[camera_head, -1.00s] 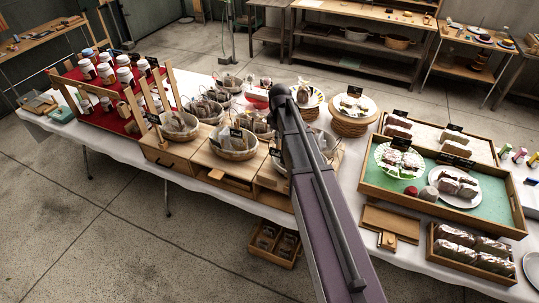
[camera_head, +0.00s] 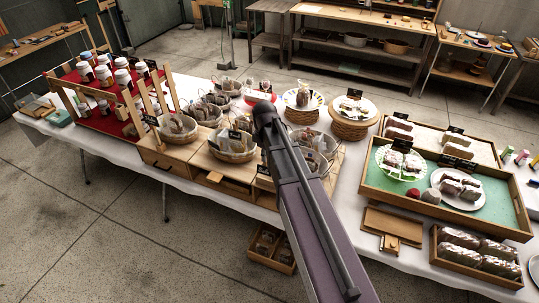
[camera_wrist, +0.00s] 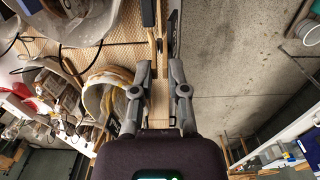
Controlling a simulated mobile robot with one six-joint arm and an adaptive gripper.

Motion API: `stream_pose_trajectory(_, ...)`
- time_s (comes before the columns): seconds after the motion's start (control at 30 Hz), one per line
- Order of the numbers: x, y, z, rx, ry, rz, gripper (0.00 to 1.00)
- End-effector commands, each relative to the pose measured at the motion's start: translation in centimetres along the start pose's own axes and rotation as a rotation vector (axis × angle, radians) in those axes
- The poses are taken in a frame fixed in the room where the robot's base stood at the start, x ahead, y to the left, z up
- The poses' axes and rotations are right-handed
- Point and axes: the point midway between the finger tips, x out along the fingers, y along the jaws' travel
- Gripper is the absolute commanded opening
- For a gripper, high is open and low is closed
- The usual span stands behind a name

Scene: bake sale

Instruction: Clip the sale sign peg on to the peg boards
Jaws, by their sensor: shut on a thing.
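My gripper (camera_wrist: 159,68) shows in the wrist view with its two grey fingers a little apart, shut on a thin wooden piece (camera_wrist: 158,47) between the tips. This looks like the sign peg, seen almost edge-on; a dark strip (camera_wrist: 175,25) beside it may be its sign. In the head view my own arm hides the gripper and what it holds, above the wooden crates in the table's middle. A flat wooden board (camera_head: 393,224) with a small wooden block (camera_head: 390,243) lies at the table's front right. I cannot tell which boards are the peg boards.
Baskets of wrapped goods (camera_head: 233,147) with black signs stand on wooden crates (camera_head: 170,165) under the arm. A red stepped rack (camera_head: 105,110) with jars stands left. A green-lined tray (camera_head: 375,188) and a loaf box (camera_head: 436,262) stand right.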

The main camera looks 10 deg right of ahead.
Motion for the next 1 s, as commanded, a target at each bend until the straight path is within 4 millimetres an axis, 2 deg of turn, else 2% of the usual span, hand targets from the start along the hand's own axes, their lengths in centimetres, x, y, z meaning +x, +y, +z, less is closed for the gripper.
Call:
stream_pose_trajectory(0.5, 3.4, 0.1, 0.1, 0.002, 0.0, 0.0, 0.0)
stream_pose_trajectory(1.0, 3.8, 0.1, 0.1, 0.003, 0.0, 0.0, 0.0)
